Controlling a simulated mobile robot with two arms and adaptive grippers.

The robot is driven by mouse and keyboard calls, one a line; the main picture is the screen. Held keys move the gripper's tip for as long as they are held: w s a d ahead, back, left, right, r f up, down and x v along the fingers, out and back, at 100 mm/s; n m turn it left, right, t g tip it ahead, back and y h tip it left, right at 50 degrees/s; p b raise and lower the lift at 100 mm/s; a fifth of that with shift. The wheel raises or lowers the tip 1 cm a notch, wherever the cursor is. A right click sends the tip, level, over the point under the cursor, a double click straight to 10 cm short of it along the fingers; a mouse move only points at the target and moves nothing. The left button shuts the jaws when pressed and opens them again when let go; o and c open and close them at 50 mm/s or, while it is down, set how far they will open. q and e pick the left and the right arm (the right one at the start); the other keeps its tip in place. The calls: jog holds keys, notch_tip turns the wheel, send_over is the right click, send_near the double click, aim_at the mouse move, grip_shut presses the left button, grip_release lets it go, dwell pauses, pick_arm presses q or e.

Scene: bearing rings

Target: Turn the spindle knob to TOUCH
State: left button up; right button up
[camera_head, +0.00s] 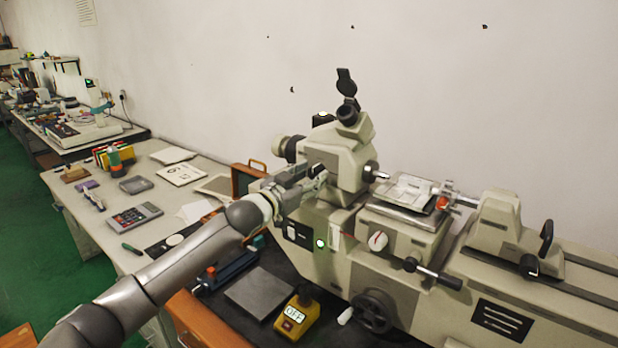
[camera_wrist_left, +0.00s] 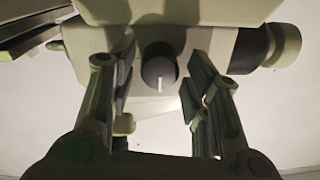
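In the left wrist view a round dark knob (camera_wrist_left: 159,68) with a white pointer line shows under the machine's pale body, between and beyond my gripper fingers. The line points down in that picture. No lettering around it is readable. My left gripper (camera_head: 314,178) is at the machine's headstock (camera_head: 340,155). In the wrist view my left gripper (camera_wrist_left: 160,82) is open, with a finger on each side of the knob and visible gaps. In the head view I cannot make this knob out behind the gripper. My right gripper is not in view.
A yellow box with an OFF sign (camera_head: 296,315) and a grey plate (camera_head: 259,292) lie in front.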

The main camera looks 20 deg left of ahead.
pick_arm(q)
jog(key=c, duration=0.6)
jog(key=shift+c, duration=0.2)
jog(key=shift+m, duration=0.4)
jog(key=m+p, duration=0.1)
jog(key=m, duration=0.1)
jog(key=shift+r+m, duration=0.1)
jog(key=shift+m, duration=0.2)
jog(key=m+p, duration=0.1)
jog(key=m, duration=0.2)
jog(key=shift+m+p, duration=0.3)
jog(key=shift+m, duration=0.1)
jog(key=m+p, duration=0.1)
jog(key=m, duration=0.4)
jog(key=shift+m, duration=0.3)
jog(key=m+p, duration=0.1)
jog(key=m, duration=0.4)
jog(key=shift+a+m+h, duration=0.1)
jog(key=shift+m+h, duration=0.2)
